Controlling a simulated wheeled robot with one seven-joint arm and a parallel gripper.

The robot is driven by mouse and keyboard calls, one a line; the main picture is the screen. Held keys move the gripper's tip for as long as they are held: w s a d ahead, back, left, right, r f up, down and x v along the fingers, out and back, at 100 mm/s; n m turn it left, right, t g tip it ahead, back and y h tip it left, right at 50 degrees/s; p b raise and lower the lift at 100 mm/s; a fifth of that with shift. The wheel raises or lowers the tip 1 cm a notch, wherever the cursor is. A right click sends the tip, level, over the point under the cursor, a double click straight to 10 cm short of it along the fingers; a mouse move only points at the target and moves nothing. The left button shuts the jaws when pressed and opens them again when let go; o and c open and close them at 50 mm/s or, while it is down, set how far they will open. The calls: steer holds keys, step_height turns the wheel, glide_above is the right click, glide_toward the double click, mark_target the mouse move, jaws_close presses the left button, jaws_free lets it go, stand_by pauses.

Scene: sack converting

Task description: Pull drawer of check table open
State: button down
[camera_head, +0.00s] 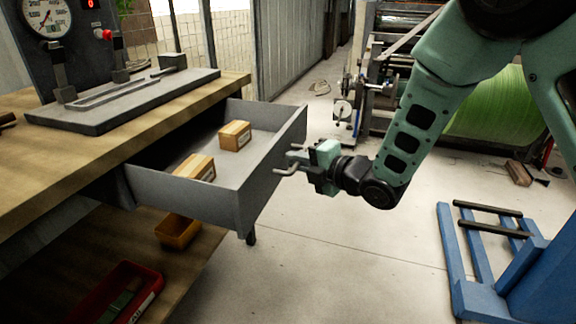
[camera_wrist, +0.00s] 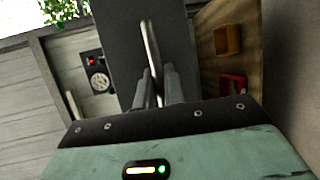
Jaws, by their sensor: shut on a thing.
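The drawer (camera_head: 190,201) of the check table (camera_head: 112,147) stands pulled well out, with its grey inside showing. Two small tan boxes lie in it, a nearer box (camera_head: 196,167) and a farther box (camera_head: 235,135). My gripper (camera_head: 293,160) is at the drawer's front, shut on its handle (camera_head: 284,171). In the wrist view the handle (camera_wrist: 151,50) runs as a pale bar between my fingers (camera_wrist: 159,88), in front of the dark drawer front (camera_wrist: 118,40).
A grey fixture plate (camera_head: 125,103) and a dial gauge (camera_head: 45,17) stand on the tabletop. A yellow bin (camera_head: 177,231) and a red bin (camera_head: 118,292) sit on the lower shelf. A blue metal frame (camera_head: 480,262) stands at right. The floor (camera_head: 340,245) between is clear.

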steer(key=s+d+b, duration=0.1)
steer(key=s+d, duration=0.1)
steer(key=d, duration=0.4)
steer(key=shift+s, duration=0.1)
steer(key=c, duration=1.8)
jaws_free()
steer(key=shift+o, duration=0.2)
steer(key=b+v, duration=1.3)
steer(key=v, duration=0.4)
steer(key=shift+d, duration=0.2)
